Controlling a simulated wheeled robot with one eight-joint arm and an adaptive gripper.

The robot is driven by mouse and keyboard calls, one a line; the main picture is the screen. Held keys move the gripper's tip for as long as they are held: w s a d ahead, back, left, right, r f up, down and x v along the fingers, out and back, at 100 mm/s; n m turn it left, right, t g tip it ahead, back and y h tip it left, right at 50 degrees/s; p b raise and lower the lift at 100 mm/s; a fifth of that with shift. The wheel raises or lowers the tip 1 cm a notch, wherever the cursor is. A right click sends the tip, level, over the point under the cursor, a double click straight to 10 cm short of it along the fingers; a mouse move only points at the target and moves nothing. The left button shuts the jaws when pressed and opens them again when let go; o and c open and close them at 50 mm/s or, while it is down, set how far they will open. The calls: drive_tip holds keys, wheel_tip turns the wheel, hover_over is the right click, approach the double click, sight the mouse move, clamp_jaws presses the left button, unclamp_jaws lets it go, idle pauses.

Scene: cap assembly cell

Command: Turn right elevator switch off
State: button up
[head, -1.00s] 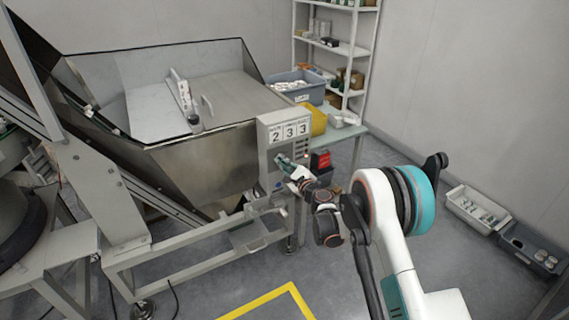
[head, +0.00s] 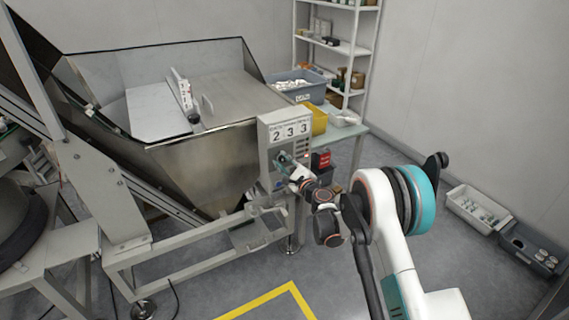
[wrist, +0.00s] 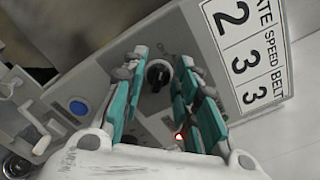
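The control box (head: 270,133) with the digits 2, 3, 3 on its face stands at the front right of the big metal hopper. In the wrist view a black rotary switch (wrist: 158,74) on the box face shows between the teal fingers of my gripper (wrist: 160,85). The fingers are apart, one on each side of the knob, and I cannot tell whether either touches it. In the head view my gripper (head: 284,160) is at the lower part of the box face and hides the switch there.
A blue button (wrist: 79,108) and a lit red lamp (wrist: 180,136) are on the box. The metal hopper (head: 205,165) stands left of it. A table with a yellow bin (head: 318,120) and a grey bin (head: 296,86) is behind. Floor is free in front.

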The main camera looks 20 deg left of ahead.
drive_tip(key=v, duration=1.2)
idle(0.3)
